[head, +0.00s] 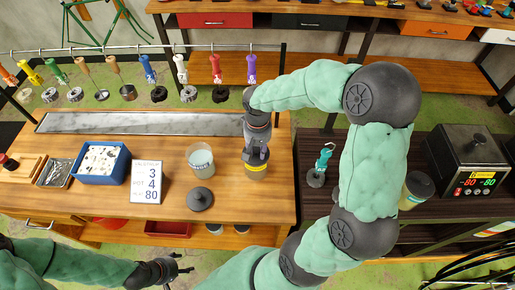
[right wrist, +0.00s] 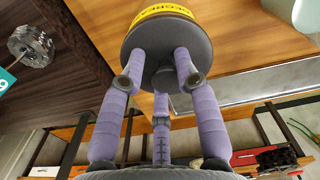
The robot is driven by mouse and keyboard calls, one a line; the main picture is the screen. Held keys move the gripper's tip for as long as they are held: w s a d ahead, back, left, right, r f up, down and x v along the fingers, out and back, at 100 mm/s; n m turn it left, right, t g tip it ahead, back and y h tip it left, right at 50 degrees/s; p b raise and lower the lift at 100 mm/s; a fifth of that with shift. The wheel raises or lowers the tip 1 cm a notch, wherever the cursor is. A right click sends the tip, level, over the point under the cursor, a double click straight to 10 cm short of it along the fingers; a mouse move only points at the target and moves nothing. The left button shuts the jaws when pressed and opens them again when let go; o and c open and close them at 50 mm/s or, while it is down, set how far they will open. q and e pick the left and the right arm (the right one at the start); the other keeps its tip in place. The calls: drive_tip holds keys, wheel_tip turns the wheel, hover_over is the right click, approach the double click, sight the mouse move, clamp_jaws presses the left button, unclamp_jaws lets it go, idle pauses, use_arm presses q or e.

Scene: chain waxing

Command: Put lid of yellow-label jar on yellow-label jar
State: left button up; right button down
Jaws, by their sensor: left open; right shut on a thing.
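The yellow-label jar (head: 257,170) stands on the wooden workbench; its yellow band also shows at the top of the right wrist view (right wrist: 160,14). Its dark round lid (right wrist: 137,42) is at the jar's top, lined up with it, and I see no clear gap between them. My right gripper (head: 257,153) comes down from above and is shut on the lid's knob, its purple fingers (right wrist: 162,78) around it. The fingers hide part of the lid in the head view. My left gripper (head: 181,268) is open and empty, low in front of the bench.
An open jar (head: 201,160) stands to the left, with a loose dark lid (head: 200,198) in front of it. A number sign (head: 146,182) and a blue bin (head: 101,163) are further left. Tools hang from a rail behind. A heater box (head: 468,160) stands far right.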

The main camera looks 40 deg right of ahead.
sight(257, 150)
idle(0.3)
drive_tip(key=c, duration=0.8)
unclamp_jaws()
drive_tip(key=shift+c, duration=0.2)
drive_tip(key=shift+r, duration=0.1)
wheel_tip(257, 150, up, 12)
